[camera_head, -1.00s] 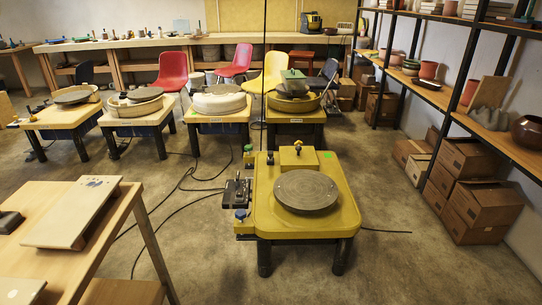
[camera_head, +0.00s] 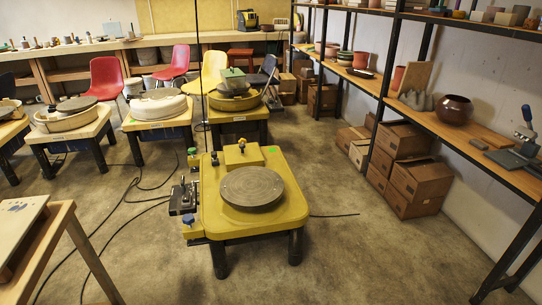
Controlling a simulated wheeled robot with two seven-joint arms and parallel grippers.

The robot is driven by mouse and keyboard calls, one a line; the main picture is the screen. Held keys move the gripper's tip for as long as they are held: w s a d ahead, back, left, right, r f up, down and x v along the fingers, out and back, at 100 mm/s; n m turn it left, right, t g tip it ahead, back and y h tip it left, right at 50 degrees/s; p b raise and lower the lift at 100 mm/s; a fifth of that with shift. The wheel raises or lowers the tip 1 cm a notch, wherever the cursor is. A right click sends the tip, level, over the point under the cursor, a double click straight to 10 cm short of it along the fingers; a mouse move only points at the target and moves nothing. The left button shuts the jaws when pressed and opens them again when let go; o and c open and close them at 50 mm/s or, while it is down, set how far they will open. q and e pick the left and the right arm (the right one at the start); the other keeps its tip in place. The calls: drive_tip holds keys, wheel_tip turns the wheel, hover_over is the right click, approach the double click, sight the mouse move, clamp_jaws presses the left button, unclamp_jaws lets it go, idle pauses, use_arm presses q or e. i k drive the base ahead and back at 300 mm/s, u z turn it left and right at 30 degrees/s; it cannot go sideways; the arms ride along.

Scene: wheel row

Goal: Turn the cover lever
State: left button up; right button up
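A yellow pottery wheel (camera_head: 264,218) with a round grey wheel head (camera_head: 252,187) stands in front of me, right of the picture's left-hand table. A yellow block-shaped cover (camera_head: 243,155) sits at its back edge, with a small knob on top. A dark control box with small levers (camera_head: 184,196) is fixed to its left side. A blue knob (camera_head: 189,221) shows below the box and a green knob (camera_head: 192,152) at the back left corner. I cannot tell which part is the cover lever. Neither of my grippers is in view.
A wooden table (camera_head: 48,250) stands at the left front. More wheels (camera_head: 158,107) form a row behind. Black shelving (camera_head: 440,122) with pots runs along the right, with cardboard boxes (camera_head: 417,184) beneath. Cables lie on the floor left of the wheel. Floor to its right is mostly clear.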

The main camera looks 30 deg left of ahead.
sight(215, 155)
drive_tip(key=z, duration=0.05)
drive_tip(key=i, duration=3.85)
drive_tip(key=u, duration=1.35)
drive_tip(key=i, duration=2.8)
drive_tip(key=u, duration=1.5)
drive_tip(key=i, duration=0.65)
drive_tip(key=u, duration=4)
